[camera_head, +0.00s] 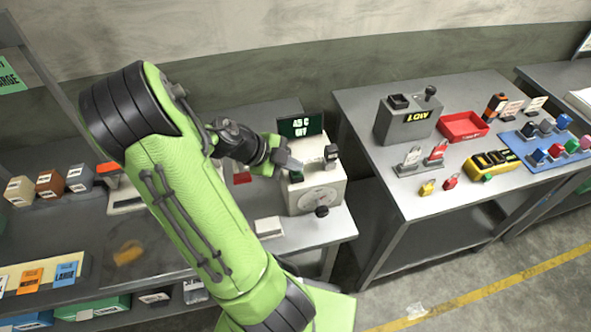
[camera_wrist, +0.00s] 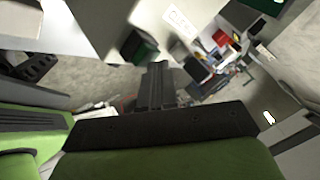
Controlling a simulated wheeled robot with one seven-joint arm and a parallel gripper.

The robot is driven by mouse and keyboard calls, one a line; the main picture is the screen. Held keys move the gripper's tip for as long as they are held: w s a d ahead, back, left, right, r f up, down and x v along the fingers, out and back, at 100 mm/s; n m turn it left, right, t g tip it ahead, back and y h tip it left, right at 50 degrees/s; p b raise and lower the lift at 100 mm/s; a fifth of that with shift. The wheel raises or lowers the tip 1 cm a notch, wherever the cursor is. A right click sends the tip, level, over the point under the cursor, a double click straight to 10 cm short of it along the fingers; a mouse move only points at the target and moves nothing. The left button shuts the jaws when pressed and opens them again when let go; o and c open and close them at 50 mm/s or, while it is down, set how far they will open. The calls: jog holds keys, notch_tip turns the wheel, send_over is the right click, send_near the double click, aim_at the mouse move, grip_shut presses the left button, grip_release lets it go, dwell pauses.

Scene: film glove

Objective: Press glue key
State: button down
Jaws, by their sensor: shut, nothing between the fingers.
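A pale box-shaped machine (camera_head: 318,192) stands on the grey bench, with a round dial on its front and a dark display (camera_head: 300,125) with pale green text behind it. A dark green key (camera_head: 296,176) sits on its top left and a dark key (camera_head: 331,153) on its top right. I cannot read a glue label on either. My gripper (camera_head: 293,163) is shut and empty, just above and behind the green key; contact cannot be told. In the wrist view the shut fingers (camera_wrist: 157,72) point toward the green key (camera_wrist: 141,46), with a visible offset.
A black knob (camera_head: 322,211) sticks out at the machine's front. A white block (camera_head: 268,227) lies left of it. Floor shows between the tables.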

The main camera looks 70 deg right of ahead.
aim_at(293, 173)
jog(key=shift+r, duration=0.6)
jog(key=shift+r, duration=0.1)
notch_tip(293, 173, up, 6)
jog(key=p, duration=0.3)
dwell(0.4)
